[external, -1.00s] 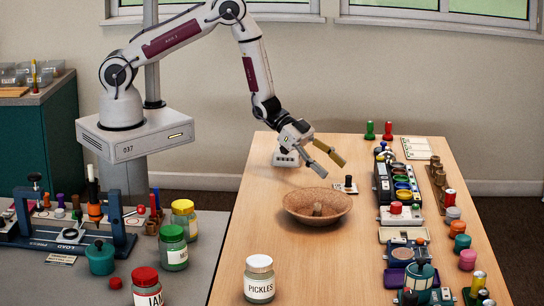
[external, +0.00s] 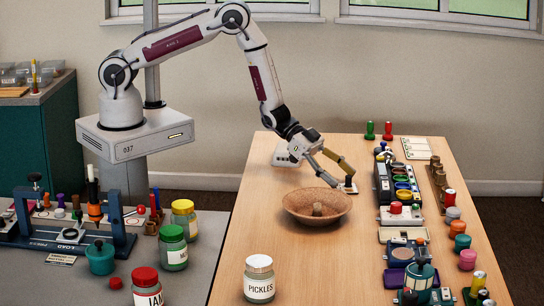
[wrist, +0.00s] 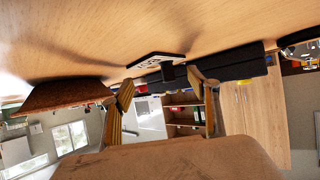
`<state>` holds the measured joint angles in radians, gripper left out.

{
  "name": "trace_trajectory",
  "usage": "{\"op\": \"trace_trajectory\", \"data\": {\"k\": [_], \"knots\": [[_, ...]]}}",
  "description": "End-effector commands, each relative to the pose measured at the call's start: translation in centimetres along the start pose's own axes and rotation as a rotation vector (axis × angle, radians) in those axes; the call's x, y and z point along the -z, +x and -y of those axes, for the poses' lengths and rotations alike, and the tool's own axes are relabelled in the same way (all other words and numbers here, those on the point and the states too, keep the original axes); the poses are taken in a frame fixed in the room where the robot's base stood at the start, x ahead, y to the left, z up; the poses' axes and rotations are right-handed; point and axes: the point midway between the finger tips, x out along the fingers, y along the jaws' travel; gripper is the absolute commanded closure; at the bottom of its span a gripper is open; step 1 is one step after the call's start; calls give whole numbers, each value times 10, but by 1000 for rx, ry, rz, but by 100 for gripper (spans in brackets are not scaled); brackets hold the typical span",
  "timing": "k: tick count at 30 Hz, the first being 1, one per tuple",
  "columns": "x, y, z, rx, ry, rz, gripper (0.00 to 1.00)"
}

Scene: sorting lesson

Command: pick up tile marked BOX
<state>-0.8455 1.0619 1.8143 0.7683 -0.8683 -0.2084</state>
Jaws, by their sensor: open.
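A small white tile (external: 337,190) with a black knob lies on the table just behind and right of the brown bowl. My gripper (external: 344,179) is low over it, open, its two fingers partly covering the tile. In the wrist view, which looks upside down, the tile (wrist: 150,63) shows dark lettering that I cannot read for sure. Its black knob (wrist: 175,73) shows in the gap between the open fingers of my gripper (wrist: 162,88). Nothing is held. I cannot tell whether the fingertips touch the tile.
A black tray of coloured pots (external: 383,185) is to the right. A pickles jar (external: 259,280) stands at the front left. The table's rear left is mostly clear.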

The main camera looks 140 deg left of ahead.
Motion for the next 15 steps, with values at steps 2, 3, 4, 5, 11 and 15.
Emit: {"op": "trace_trajectory", "data": {"k": [2, 3, 4, 5, 11, 15], "knots": [[0, 9, -1, -1, 1, 0, 40], [0, 13, -1, -1, 0, 0, 40], [0, 15, -1, -1, 0, 0, 40], [0, 18, 0, 0, 0, 1, 40], [0, 28, -1, 0, -1, 3, 40], [0, 29, -1, 0, -1, 3, 40]]}}
